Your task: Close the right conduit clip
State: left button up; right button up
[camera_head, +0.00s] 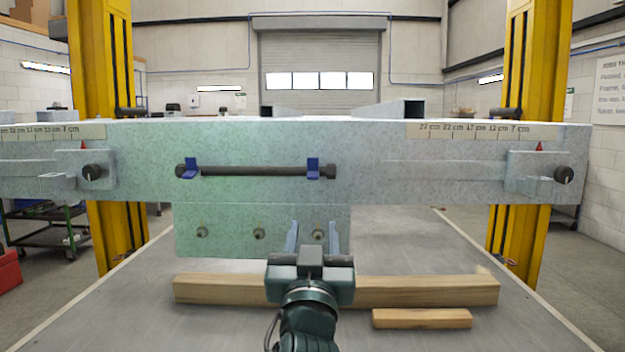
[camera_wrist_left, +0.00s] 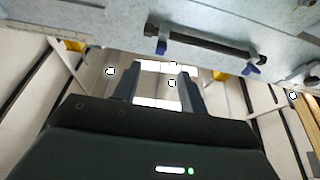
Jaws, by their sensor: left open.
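The right conduit clip (camera_head: 313,168) is a small blue clip at the right end of a dark horizontal conduit (camera_head: 250,171) on the grey beam. A matching blue left clip (camera_head: 190,168) is at the other end. Whether either clip is open or closed is too small to tell. My left gripper (camera_head: 312,236) is open and empty, fingers pointing up, below the right clip and apart from it. In the left wrist view, its fingers (camera_wrist_left: 160,78) are spread with nothing between them. The conduit (camera_wrist_left: 205,42) and both blue clips show above. My right gripper is not in view.
A lower plate with several bolts (camera_head: 202,232) hangs under the beam (camera_head: 370,150). A long wooden bar (camera_head: 430,291) and a short one (camera_head: 422,318) lie on the grey table (camera_head: 120,315). Clamps with red pointers (camera_head: 85,170) sit at both beam ends. Yellow posts (camera_head: 535,80) stand behind.

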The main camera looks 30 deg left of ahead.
aim_at(313, 179)
pick_arm(q)
jog(key=p+x, duration=0.1)
jog(key=x, duration=0.3)
jog(key=p+x, duration=0.2)
jog(key=x, duration=0.2)
jog(key=r+p+x, duration=0.1)
jog(key=x, duration=0.3)
jog(key=shift+s+a+r, duration=0.1)
jog(key=shift+s+a, duration=0.05)
jog(key=shift+a, duration=0.1)
jog(key=shift+w+a+r+p, duration=0.1)
jog(key=shift+w+a+p, duration=0.25)
jog(key=shift+w, duration=0.15)
jog(key=shift+c, duration=0.4)
grip_shut()
